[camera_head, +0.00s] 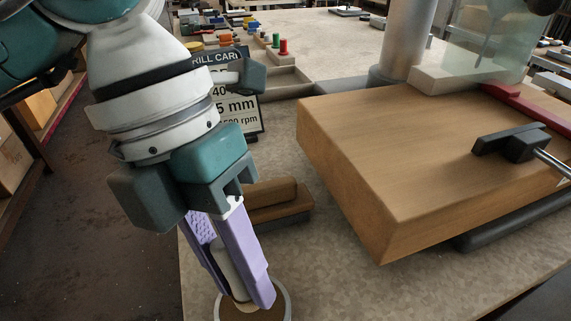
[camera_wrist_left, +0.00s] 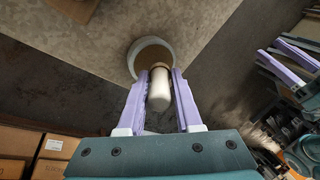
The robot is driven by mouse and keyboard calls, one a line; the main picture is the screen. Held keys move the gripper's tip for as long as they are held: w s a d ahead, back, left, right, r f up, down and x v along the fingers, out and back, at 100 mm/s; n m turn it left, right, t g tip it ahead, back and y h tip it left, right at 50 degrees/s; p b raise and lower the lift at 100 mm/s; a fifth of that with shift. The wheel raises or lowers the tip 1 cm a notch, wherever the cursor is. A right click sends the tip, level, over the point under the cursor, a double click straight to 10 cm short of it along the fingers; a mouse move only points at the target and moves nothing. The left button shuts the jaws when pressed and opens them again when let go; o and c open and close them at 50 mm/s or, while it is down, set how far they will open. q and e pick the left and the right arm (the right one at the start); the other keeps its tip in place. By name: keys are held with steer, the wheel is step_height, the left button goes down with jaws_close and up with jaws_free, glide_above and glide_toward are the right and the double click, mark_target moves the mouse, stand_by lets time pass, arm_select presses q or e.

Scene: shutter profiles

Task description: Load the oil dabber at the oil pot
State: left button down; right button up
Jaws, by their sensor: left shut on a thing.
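My left gripper (camera_head: 245,302) points down at the near edge of the bench, its lilac fingers shut on the oil dabber. The dabber's pale handle (camera_head: 228,268) shows between the fingers; in the left wrist view it is a white rounded cylinder (camera_wrist_left: 160,92). The round oil pot (camera_head: 287,301) has a pale rim and brown inside, and lies right below the fingertips. The dabber's lower end is hidden, so I cannot tell whether it touches the oil. My right gripper (camera_wrist_left: 271,45) shows at the right of the left wrist view, its fingers apart and empty.
A brown wooden block with a dark base (camera_head: 278,203) lies just behind the left gripper. A drill card sign (camera_head: 245,110) stands beyond it. A large wooden block (camera_head: 400,165) with a black clamp (camera_head: 510,145) fills the right. The bench between is clear.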

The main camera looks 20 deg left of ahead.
arm_select(q)
steer(key=shift+r+p, duration=2.05)
steer(key=shift+r, duration=0.65)
steer(key=w+a+r+m+t+y+p, duration=0.1)
steer(key=w+a+r+m+y+p, duration=0.15)
steer(key=r+m, duration=0.75)
steer(key=w+a+r+m+t+y+p, duration=0.1)
steer(key=a+r+m+y+p, duration=0.2)
steer(key=r+m, duration=0.7)
steer(key=w+a+r+m+t+y+p, duration=0.15)
steer(key=a+r+m+p, duration=0.35)
steer(key=m, duration=0.9)
steer(key=a+p+v, duration=0.2)
steer(key=p+v, duration=0.9)
steer(key=p, duration=0.1)
steer(key=a+r+p+v, duration=0.1)
steer(key=a+p+v, duration=0.2)
steer(key=p+v, duration=0.8)
steer(key=a+r+p+v, duration=0.1)
steer(key=a+p+v, duration=0.1)
steer(key=p+v, duration=1)
steer(key=shift+a+r+g+p, duration=0.3)
steer(key=shift+r+g, duration=0.05)
steer(key=shift+r, duration=0.25)
